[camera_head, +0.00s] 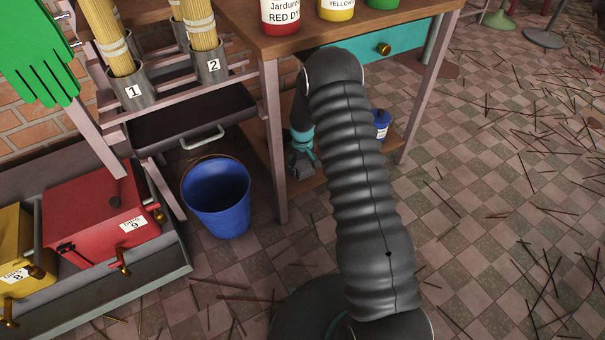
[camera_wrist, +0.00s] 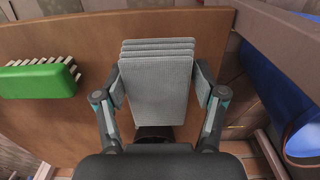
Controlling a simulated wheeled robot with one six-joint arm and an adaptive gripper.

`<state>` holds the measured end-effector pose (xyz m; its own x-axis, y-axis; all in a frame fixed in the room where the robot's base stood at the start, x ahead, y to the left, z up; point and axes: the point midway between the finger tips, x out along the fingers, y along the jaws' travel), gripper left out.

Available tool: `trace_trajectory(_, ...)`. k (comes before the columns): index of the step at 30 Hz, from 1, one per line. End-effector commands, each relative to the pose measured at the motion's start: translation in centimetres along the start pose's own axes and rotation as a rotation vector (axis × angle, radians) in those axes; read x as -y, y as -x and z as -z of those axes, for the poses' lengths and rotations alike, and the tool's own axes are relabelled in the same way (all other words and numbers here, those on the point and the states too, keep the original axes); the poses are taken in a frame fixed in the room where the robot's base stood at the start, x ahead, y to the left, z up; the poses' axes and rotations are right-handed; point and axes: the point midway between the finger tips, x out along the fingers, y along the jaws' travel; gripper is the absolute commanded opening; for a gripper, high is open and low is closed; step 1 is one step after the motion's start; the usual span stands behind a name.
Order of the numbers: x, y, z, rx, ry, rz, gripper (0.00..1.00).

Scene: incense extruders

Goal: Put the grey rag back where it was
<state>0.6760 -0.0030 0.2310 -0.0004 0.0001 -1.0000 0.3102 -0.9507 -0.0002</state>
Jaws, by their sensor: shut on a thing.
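The grey rag (camera_wrist: 157,85) is in the wrist view, a light grey textured cloth between the two fingers of my gripper (camera_wrist: 158,92). Several grey layers with edges show at its top; I cannot tell whether they are folds of this rag or other rags behind it. My gripper is shut on the rag, with a finger at its left and right sides. A brown wooden shelf board (camera_wrist: 75,120) lies behind the rag; I cannot tell whether they touch. In the head view my gripper (camera_head: 302,160) is low under the table, partly behind my arm, and the rag is not clearly visible.
A green brush (camera_wrist: 38,81) lies on the board, left of the rag. A blue bucket (camera_head: 217,200) stands on the floor left of the table leg (camera_head: 273,145). A small blue jar (camera_head: 381,124) is right of my arm. Paint jars stand on the tabletop (camera_head: 240,25).

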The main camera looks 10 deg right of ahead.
Motion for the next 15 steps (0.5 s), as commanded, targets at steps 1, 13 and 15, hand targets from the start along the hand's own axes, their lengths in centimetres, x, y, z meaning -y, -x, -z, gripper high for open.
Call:
trace_trajectory(1, 0.0, -0.1, 0.3, 0.0, 0.0, 0.0, 0.37)
trace_trajectory(13, 0.0, -4.1, 0.3, 0.0, -0.001, 0.0, 0.37)
trace_trajectory(15, 0.0, -4.2, 0.4, -0.001, -0.001, 0.0, 0.37)
